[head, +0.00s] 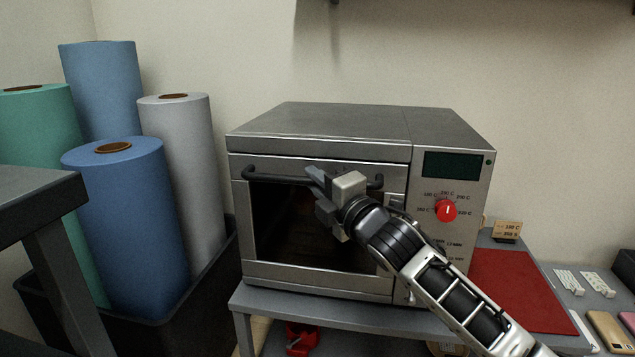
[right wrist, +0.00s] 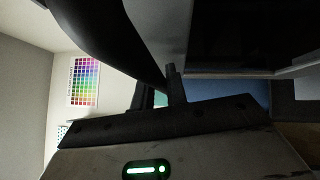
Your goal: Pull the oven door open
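The silver oven (head: 320,130) stands on a grey table. Its door (head: 320,278) has a dark window and looks shut. A dark bar handle (head: 263,175) runs across the door's top. My right gripper (head: 317,190) is at the middle of the handle, which shows on both sides of it. In the right wrist view the dark handle (right wrist: 120,35) passes close by the fingers (right wrist: 172,88). Whether the fingers close on it is unclear. My left gripper is not in view.
A red knob (head: 446,211) and a dark display (head: 452,164) are on the oven's right panel. Blue, grey and green rolls (head: 115,225) stand in a dark bin at left. A grey table edge (head: 40,185) juts in at left. A red mat (head: 515,300) lies at right.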

